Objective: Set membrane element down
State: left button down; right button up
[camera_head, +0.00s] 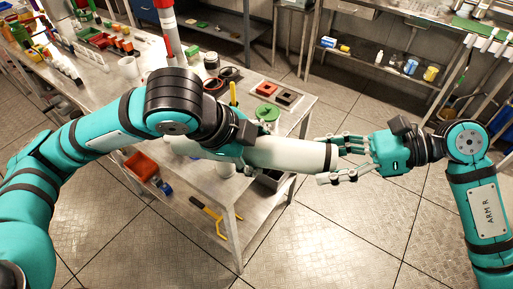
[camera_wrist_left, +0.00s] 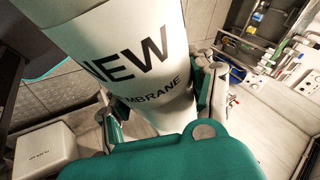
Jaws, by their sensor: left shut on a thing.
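The membrane element (camera_head: 290,153) is a thick white cylinder, held roughly level in front of the table's right end. In the left wrist view the membrane element (camera_wrist_left: 112,42) shows the printing "NEW MEMBRANE". My left gripper (camera_head: 240,150) is shut on it, with fingers on both sides in the left wrist view (camera_wrist_left: 160,108); my wrist hides part of it in the head view. My right gripper (camera_head: 340,160) is open at the cylinder's right end, its fingers spread above and below. I cannot tell whether they touch it.
The metal table (camera_head: 305,103) carries a red block (camera_head: 265,88), a dark block (camera_head: 287,97), a green round part (camera_head: 267,112) and a white cup (camera_head: 129,67). A shelf bench (camera_head: 390,45) stands behind. A yellow-handled tool (camera_head: 209,215) lies on the lower shelf. Floor is clear in front.

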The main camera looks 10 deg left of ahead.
jog(key=o, duration=0.3)
jog(key=shift+o, duration=0.2)
